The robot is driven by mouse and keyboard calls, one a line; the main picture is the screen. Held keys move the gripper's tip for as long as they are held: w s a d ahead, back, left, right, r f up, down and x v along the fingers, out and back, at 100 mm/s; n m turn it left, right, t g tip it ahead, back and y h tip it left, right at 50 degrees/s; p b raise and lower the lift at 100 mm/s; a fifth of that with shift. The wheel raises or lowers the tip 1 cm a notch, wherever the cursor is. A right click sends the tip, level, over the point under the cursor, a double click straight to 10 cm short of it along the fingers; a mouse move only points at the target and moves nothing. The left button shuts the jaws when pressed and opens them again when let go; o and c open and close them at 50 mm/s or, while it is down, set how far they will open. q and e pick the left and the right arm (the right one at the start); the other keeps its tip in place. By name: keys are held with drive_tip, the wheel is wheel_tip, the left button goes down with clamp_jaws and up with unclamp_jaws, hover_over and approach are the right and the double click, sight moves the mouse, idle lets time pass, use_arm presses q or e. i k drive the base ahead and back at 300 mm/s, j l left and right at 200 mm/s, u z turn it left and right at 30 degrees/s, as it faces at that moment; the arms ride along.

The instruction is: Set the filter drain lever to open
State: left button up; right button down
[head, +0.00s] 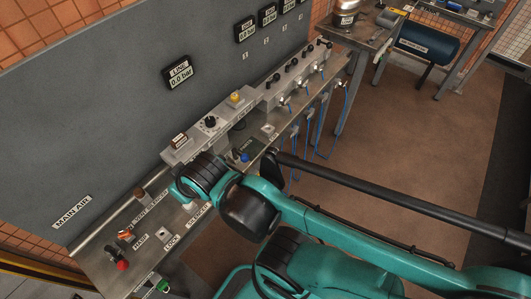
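A long grey console carries the air controls. I cannot make out for certain which control is the filter drain lever. A blue knob (245,157) sits on the console's front ledge, just beyond my teal arm, beside a small dark green panel (249,146). My teal arm reaches in from the lower right, and its wrist end is over the ledge left of the blue knob. The arm hides part of the ledge, and its gripper fingers are hidden or out of sight. No arm comes in from the left.
A red knob (122,265) and an orange-red handle (125,235) stand at the console's near left end. A yellow button (235,98) is on the raised strip. A gauge (180,74) reads 0.0 bar. A long black bar (400,197) crosses from the right. Brown floor lies open at right.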

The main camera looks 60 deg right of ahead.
sight(244, 157)
drive_tip(key=k+j+z, duration=0.1)
drive_tip(key=z, duration=1.55)
